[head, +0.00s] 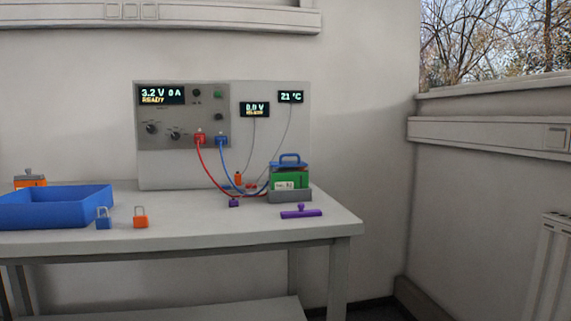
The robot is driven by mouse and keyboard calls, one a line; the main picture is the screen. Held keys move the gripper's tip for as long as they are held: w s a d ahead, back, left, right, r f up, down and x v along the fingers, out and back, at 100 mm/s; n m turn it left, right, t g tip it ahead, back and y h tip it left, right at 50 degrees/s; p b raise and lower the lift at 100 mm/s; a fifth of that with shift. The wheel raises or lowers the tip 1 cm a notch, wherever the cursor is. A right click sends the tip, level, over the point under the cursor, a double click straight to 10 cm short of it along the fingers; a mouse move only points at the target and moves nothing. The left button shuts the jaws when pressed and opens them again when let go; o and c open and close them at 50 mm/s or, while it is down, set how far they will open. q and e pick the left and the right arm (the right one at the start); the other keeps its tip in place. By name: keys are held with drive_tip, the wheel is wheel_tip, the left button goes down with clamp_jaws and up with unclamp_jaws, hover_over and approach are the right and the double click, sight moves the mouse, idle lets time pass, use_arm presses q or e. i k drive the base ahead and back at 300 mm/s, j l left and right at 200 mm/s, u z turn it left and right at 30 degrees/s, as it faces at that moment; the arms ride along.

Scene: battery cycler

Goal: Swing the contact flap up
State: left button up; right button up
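A green battery block (291,180) with a white label sits in a grey holder (290,196) at the right end of the table. A blue piece with a raised handle (289,158) lies over the block's top. A flat purple bar with a small knob (301,212) lies on the table in front of the holder. I cannot tell for sure which part is the contact flap, or its hinge. Neither of my grippers is in view.
A grey cycler panel (183,114) stands behind, with red and blue cables (204,163) running down towards the holder. A small purple block (234,202) is left of it. A blue tray (55,208) and blue (103,222) and orange (140,221) padlocks are further left.

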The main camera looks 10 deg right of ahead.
sight(299, 163)
drive_tip(key=i+l+u, duration=0.4)
drive_tip(key=i+l, duration=0.15)
drive_tip(key=l, duration=0.25)
drive_tip(key=i+l+u, duration=0.2)
drive_tip(key=l, duration=0.25)
